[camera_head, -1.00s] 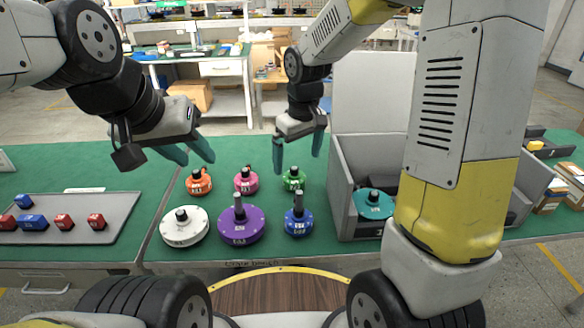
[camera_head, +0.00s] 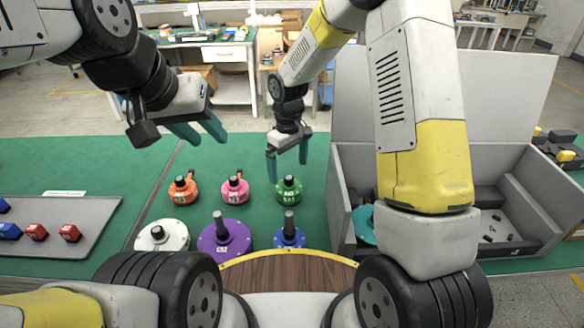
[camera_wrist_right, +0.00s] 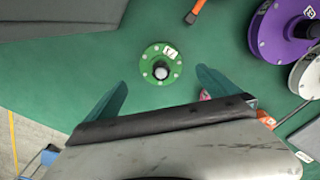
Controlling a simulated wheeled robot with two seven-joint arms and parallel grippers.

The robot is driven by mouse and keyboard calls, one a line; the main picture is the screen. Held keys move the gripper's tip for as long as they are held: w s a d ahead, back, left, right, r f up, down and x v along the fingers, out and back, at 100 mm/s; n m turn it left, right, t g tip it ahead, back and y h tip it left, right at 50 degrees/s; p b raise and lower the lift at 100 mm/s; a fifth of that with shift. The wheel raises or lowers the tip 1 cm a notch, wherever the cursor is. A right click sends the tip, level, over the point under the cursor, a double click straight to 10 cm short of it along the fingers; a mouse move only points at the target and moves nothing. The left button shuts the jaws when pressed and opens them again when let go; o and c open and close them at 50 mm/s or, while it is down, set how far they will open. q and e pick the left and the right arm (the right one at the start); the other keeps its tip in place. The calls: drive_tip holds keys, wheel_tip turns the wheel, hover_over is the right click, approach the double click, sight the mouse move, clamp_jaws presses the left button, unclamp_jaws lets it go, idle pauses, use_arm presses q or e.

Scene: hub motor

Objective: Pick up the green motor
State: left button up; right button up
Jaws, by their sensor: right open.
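The green motor (camera_head: 288,189), a round flanged disc with an upright shaft, stands on the green bench mat in the back row. In the right wrist view the green motor (camera_wrist_right: 160,66) lies just beyond the gap between the fingertips. My right gripper (camera_head: 287,170) is open and empty, close above the green motor, its fingers pointing down. Its fingers (camera_wrist_right: 162,82) are spread apart in the wrist view. My left gripper (camera_head: 208,137) is open and empty, held over the bench further left.
Orange (camera_head: 182,192) and pink (camera_head: 235,190) motors stand left of the green one. White (camera_head: 162,236), purple (camera_head: 223,240) and blue (camera_head: 289,237) motors stand in front. A grey box (camera_head: 347,200) holds a teal motor (camera_head: 366,225) at right. A grey tray (camera_head: 90,215) with several blocks lies left.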

sight(289, 178)
wheel_tip(289, 178, down, 7)
drive_tip(key=shift+s+f, duration=0.15)
drive_tip(key=shift+c, duration=0.4)
drive_tip(key=c, duration=2.1)
